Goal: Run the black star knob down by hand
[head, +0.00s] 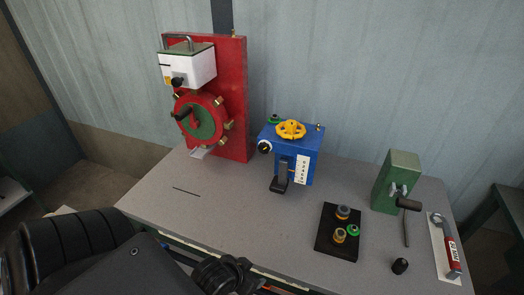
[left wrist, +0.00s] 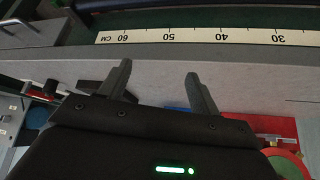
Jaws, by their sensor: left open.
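A small dark knob (head: 177,82) sits on the front of the white box (head: 200,68), high on the red panel (head: 238,100). A loose black piece (head: 400,266) stands near the table's front right. Both are too small for me to tell which is the star knob. My left gripper (head: 235,275) is low at the table's front edge in the head view, well apart from both. In the left wrist view its two fingers (left wrist: 160,85) are spread with nothing between them. My right gripper is not in view.
A blue press (head: 304,150) with a yellow handwheel (head: 290,129) stands mid-table. A black tray (head: 325,245) with ringed parts, a green block (head: 400,175) and a red-handled tool (head: 450,250) are to the right. A ruler strip (left wrist: 200,37) runs along the edge. The table's left is mostly clear.

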